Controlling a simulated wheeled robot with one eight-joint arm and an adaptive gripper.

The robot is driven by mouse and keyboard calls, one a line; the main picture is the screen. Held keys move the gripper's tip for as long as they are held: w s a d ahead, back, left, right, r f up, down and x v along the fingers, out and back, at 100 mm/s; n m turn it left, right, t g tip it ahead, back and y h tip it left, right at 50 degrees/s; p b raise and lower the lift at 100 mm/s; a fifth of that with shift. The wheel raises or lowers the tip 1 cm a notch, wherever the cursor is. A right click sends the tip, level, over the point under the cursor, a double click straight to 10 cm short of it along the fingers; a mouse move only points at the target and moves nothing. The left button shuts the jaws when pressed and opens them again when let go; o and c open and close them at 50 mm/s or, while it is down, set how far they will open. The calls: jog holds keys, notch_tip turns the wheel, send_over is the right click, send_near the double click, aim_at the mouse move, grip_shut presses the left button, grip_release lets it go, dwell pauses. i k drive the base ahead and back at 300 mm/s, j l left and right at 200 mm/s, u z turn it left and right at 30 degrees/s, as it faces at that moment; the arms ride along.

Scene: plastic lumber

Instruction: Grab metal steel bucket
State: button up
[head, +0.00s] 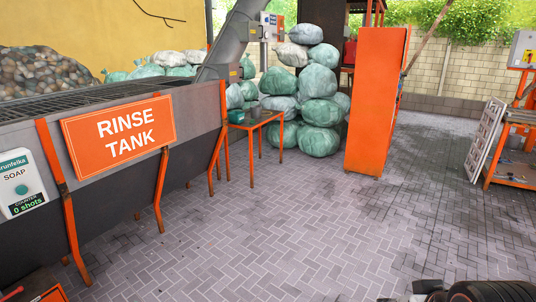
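I cannot pick out a metal steel bucket with certainty in the head view. A small grey object (516,141) shows on the orange rack at the right edge, but it is too small and too far off to tell what it is. Dark rounded parts cut off by the bottom right edge look like my own body. My gripper's fingers do not show.
A long rinse tank (200,110) on orange legs fills the left side. A small orange table (255,121), stacked green bags (320,111) and a tall orange cabinet (375,100) stand behind. An orange rack (518,182) stands right. The paved floor (300,220) between is clear.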

aim_at(256, 109)
jog(key=i+u, duration=0.35)
jog(key=i, duration=4.45)
jog(key=i+z, duration=0.15)
jog(key=i, duration=0.4)
jog(key=i+j+z, duration=0.15)
jog(key=i, duration=0.35)
jog(key=i+j+z, duration=0.2)
jog(key=i, duration=0.3)
